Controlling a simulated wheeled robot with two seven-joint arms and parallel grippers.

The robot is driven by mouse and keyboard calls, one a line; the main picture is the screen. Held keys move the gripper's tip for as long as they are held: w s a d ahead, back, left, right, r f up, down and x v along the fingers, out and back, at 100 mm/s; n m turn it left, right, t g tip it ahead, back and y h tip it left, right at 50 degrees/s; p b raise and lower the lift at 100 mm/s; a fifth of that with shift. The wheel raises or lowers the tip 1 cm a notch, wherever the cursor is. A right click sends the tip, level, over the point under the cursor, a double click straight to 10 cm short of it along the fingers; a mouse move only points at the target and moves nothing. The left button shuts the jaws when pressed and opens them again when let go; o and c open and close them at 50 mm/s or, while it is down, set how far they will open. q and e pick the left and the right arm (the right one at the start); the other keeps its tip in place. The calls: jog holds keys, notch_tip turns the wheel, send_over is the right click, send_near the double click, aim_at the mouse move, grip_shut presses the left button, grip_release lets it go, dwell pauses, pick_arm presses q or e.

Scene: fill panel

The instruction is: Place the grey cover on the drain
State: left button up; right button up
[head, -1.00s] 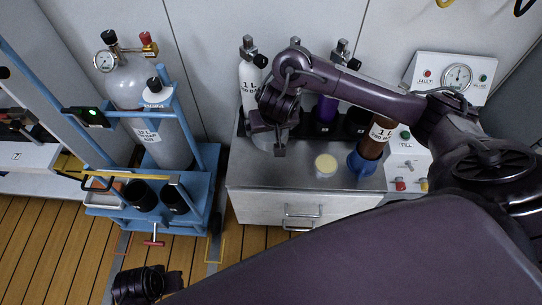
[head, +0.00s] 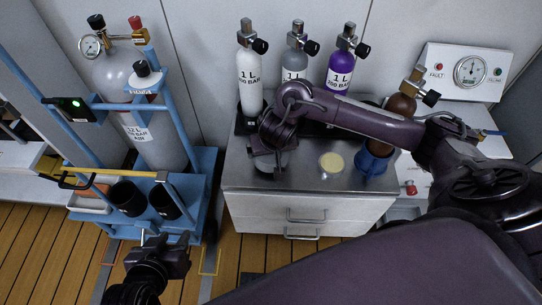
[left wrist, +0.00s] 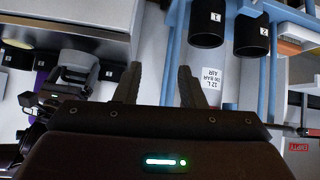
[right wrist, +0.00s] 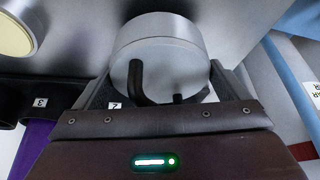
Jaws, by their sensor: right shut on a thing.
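My right gripper (head: 271,165) is low over the grey countertop, in front of the cylinder row. In the right wrist view its fingers (right wrist: 165,82) are shut on a grey round cover (right wrist: 160,40), a short cylinder with a dark bent handle on its face. In the head view the cover (head: 285,162) is mostly hidden by the gripper. I cannot make out a drain; the spot under the cover is hidden. My left gripper (head: 153,238) is low in front of the blue trolley; the left wrist view shows its fingers (left wrist: 156,85) apart and empty.
A cream-topped round piece (head: 331,163) lies on the counter (head: 300,178) right of my right gripper. White (head: 250,75), grey (head: 294,62) and purple (head: 341,65) cylinders stand behind. A brown cylinder (head: 398,108) stands in a blue ring (head: 371,160). The blue trolley (head: 203,165) is at left.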

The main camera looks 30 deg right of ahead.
notch_tip(320, 180, down, 2)
jog(key=shift+f+b, duration=0.15)
jog(key=shift+b, duration=0.5)
pick_arm(q)
jog(key=w+d+r+t+h, duration=0.1)
jog(key=w+r+t+h, duration=0.1)
jog(key=w+r+t, duration=0.4)
notch_tip(320, 180, up, 4)
jog(key=shift+r, duration=0.2)
jog(key=shift+d, duration=0.1)
pick_arm(e)
jog(key=shift+f, duration=0.1)
jog(key=o, duration=0.8)
